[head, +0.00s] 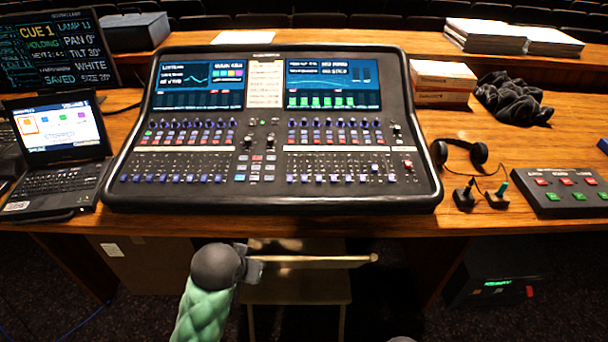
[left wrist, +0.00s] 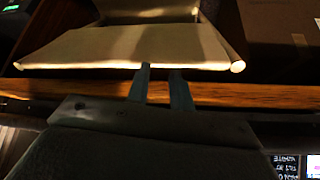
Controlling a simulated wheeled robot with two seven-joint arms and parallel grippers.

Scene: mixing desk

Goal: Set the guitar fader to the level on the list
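The mixing console (head: 270,190) sits on the wooden desk with rows of small faders (head: 330,178) and knobs along its lower half. The channel labels are too small to read, so I cannot tell which fader is the guitar one. A pale sheet with lines of writing (head: 265,84) stands between the console's two screens; it may be the list, but its text is unreadable. My left gripper (head: 258,268) is in front of and below the desk's front edge, away from the console. In the left wrist view its two fingers (left wrist: 162,82) are slightly apart with nothing visible between them.
A laptop (head: 62,150) is left of the console. Headphones (head: 460,155) and a button box (head: 565,190) are to the right.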

